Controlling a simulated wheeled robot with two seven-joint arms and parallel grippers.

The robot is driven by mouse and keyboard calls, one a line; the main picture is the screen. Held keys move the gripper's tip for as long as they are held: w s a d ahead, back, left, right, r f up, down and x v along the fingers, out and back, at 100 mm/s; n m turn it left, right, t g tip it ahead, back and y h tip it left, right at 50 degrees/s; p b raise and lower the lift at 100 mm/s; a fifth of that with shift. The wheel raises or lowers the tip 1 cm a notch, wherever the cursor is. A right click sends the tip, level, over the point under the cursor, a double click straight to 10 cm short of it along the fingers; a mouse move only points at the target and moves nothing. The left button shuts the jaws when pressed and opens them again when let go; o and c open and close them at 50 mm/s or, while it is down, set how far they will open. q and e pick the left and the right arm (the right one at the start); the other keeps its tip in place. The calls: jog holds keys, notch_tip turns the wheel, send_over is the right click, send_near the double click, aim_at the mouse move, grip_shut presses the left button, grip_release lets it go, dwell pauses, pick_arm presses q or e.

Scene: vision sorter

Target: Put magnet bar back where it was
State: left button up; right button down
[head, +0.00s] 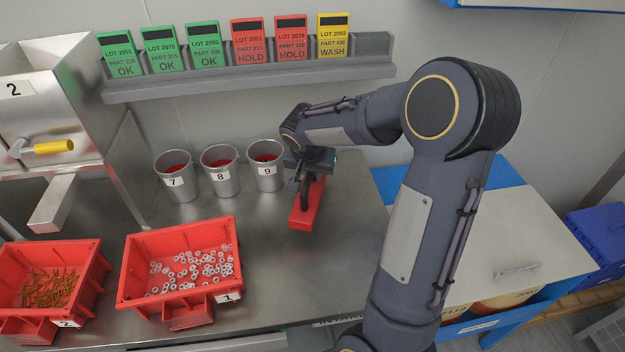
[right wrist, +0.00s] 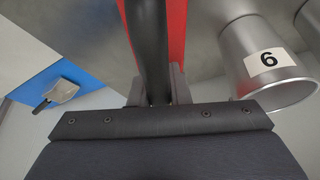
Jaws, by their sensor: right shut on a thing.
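The magnet bar (head: 305,212) is a red block with a black handle on the steel bench's right part, just in front and to the right of cup 9 (head: 266,180). My right gripper (head: 306,184) is shut on the black handle from above. I cannot tell whether the bar touches the bench or hangs just above it. In the right wrist view the black handle (right wrist: 148,45) runs between the fingers (right wrist: 159,88), with the red block (right wrist: 177,30) behind it. Cup 9 (right wrist: 262,62) is close on the right there, its label upside down. My left gripper is out of view.
Cups 7 (head: 176,182) and 8 (head: 220,180) stand left of cup 9. Red bin 1 (head: 187,316) holds white rings; red bin 2 (head: 25,325) holds brown pieces. A grey rack (head: 250,78) carries lot cards. The bench in front of the bar is clear.

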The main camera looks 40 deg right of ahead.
jog(key=shift+w+d+f, duration=0.35)
jog(key=shift+w+f, duration=0.15)
jog(key=shift+f, duration=0.15)
jog(key=shift+w+f, duration=0.1)
jog(key=shift+f, duration=1.5)
jog(key=shift+f, duration=0.2)
jog(key=c, duration=1.4)
grip_release()
jog(key=shift+o, duration=0.2)
